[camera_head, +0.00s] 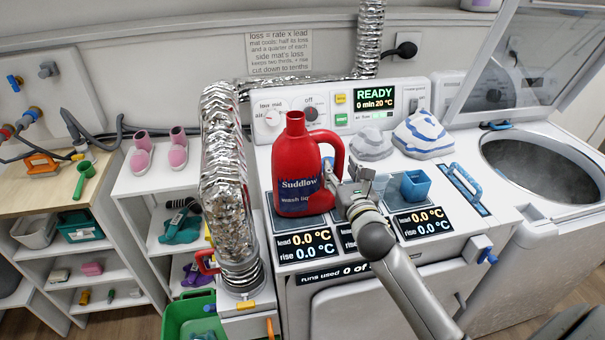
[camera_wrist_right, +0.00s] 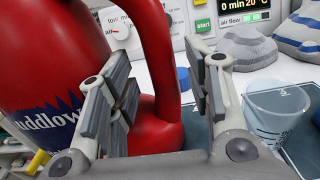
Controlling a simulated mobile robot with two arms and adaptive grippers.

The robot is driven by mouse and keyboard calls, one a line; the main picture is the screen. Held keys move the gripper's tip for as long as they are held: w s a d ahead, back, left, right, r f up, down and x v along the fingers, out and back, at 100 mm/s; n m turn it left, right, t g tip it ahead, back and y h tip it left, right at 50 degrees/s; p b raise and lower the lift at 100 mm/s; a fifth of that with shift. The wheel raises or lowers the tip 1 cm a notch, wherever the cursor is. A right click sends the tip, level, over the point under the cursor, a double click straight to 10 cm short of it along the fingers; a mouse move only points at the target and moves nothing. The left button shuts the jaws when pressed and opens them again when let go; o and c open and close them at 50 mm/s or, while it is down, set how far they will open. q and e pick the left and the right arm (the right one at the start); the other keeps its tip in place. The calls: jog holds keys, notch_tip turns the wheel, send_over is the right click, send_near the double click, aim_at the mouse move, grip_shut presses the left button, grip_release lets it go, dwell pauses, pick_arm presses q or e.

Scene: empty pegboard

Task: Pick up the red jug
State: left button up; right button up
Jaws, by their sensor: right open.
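The red jug (camera_head: 296,160) stands upright on a dark mat at the left of the white machine top. It has a blue "Suddlow" label and a handle on its right side. My right gripper (camera_head: 345,184) is just right of the jug, at the height of the handle's lower part. In the right wrist view my right gripper (camera_wrist_right: 160,95) is open, with the jug's handle (camera_wrist_right: 160,50) showing beyond and between its fingers. The jug body (camera_wrist_right: 50,60) fills the left side there. I cannot tell whether the fingers touch the handle. My left gripper is not in view.
A blue cup (camera_head: 415,186) stands on the right mat, and a clear cup (camera_wrist_right: 278,110) is right of my gripper. Grey and striped cloth piles (camera_head: 422,136) lie behind. A silver duct (camera_head: 224,180) rises left of the jug. An open-lidded washer (camera_head: 540,165) is at right.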

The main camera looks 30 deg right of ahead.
jog(key=shift+x, duration=1.15)
jog(key=shift+w, duration=0.2)
jog(key=shift+f, duration=0.1)
jog(key=shift+c, duration=1.4)
jog(key=c, duration=0.7)
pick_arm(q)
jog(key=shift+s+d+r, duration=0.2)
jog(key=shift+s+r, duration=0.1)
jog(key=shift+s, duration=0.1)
pick_arm(e)
grip_shut()
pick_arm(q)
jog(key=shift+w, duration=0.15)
pick_arm(e)
jog(key=shift+r, duration=0.2)
